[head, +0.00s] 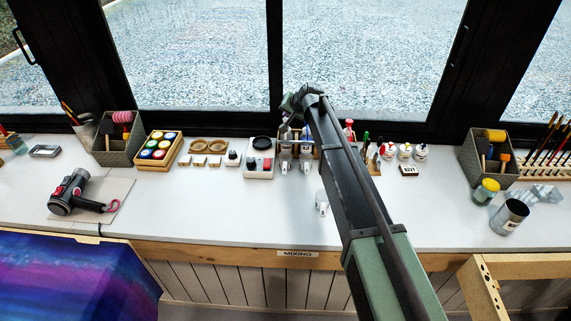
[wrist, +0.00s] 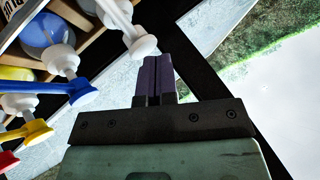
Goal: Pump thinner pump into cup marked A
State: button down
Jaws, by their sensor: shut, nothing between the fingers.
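In the wrist view my gripper (wrist: 158,62) has its purple fingers shut together, with nothing between them. A white pump head (wrist: 140,46) is just beyond the fingertips, slightly left; I cannot tell whether they touch. No readable label shows it to be the thinner pump. In the head view my arm reaches over the table to the pump rack (head: 298,137) by the window, and my fingers cannot be made out. Small white cups stand in front of the rack, one of them nearer the front (head: 321,202). Their letters are too small to read.
Blue (wrist: 82,92), yellow (wrist: 35,132) and red (wrist: 8,160) pump heads line the wrist view's left side. A black-lidded device (head: 260,160) stands left of the rack and small bottles (head: 404,152) to its right.

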jog(key=shift+f+b, duration=0.45)
jog(key=shift+f, duration=0.05)
dwell(0.4)
jog(key=shift+r+p, duration=1.25)
notch_tip(320, 180, up, 6)
jog(key=p, duration=0.6)
